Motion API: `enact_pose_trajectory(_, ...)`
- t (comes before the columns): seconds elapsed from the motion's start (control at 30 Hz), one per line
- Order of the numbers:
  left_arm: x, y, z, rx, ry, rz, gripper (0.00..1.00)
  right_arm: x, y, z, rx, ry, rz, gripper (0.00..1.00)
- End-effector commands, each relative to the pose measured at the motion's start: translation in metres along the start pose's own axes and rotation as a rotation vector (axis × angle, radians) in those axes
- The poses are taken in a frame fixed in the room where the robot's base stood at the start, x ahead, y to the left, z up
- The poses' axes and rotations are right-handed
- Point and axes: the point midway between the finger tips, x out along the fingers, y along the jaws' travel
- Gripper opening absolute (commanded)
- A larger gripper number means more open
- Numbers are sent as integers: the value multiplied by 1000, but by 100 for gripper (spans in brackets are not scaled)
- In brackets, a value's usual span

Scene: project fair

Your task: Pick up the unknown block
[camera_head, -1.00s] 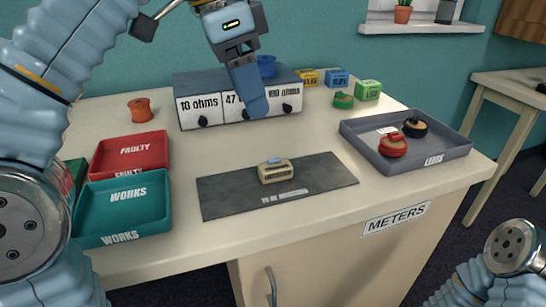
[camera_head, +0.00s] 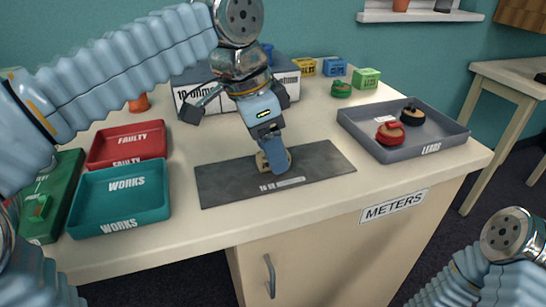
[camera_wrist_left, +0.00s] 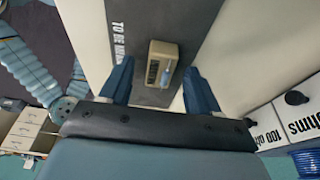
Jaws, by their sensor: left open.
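The unknown block (camera_head: 262,161) is a small beige block on the dark grey mat (camera_head: 225,186). In the head view it is mostly hidden behind the fingers of my left gripper (camera_head: 274,160). In the left wrist view the block (camera_wrist_left: 162,63) lies on the mat, with a bluish part on it. It sits between and a little beyond the two blue fingers of my left gripper (camera_wrist_left: 157,90). The fingers are apart, with a visible gap to the block on both sides. My right gripper is out of view; only part of my right arm shows at lower right.
A teal WORKS tray (camera_head: 122,213) and a red FAULTY tray (camera_head: 128,139) stand left of the mat. A grey LEADS tray (camera_head: 437,147) holds a red and a black coil at right. The resistor drawers (camera_head: 292,90) stand behind the mat.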

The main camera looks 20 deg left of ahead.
Motion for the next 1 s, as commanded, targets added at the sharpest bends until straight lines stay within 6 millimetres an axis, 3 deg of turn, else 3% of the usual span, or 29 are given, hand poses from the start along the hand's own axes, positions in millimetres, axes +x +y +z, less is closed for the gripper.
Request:
enact_pose_trajectory(0.27,6,0,0,0,1,0,62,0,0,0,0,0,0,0)
enact_pose_trajectory(0.7,6,0,0,0,1,0,1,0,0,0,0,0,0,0)
enact_pose_trajectory(1.0,2,0,-1,1,1,0,1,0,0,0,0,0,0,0)
